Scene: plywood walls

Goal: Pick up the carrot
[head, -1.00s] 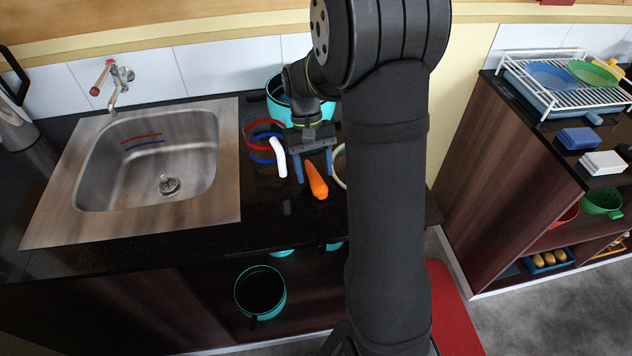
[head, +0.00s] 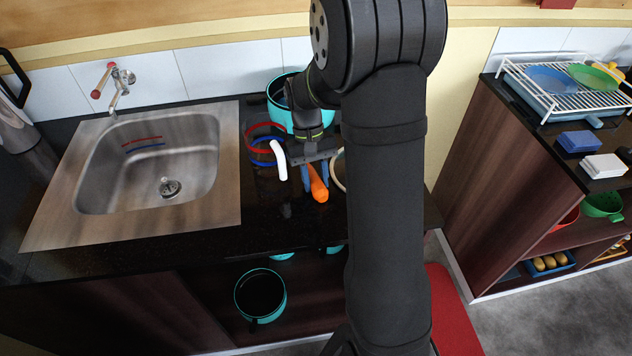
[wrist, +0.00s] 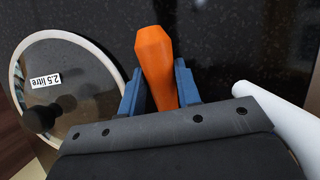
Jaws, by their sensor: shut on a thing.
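The orange carrot (head: 318,187) is on the black counter to the right of the sink, with its thick end toward the front edge. My gripper (head: 316,184) is down at the carrot with its blue fingers on either side of it. In the wrist view the carrot (wrist: 156,62) lies between the two blue fingers (wrist: 160,92), and the gripper is shut on it. The carrot's rear end is hidden by the gripper. I cannot tell whether the carrot touches the counter.
A white curved object (head: 279,160) stands close left of the gripper, beside red and blue rings (head: 262,143). A teal pot (head: 280,100) is behind. A round lid marked "2.5 litre" (wrist: 75,75) lies close on the other side. The steel sink (head: 228,190) is further left.

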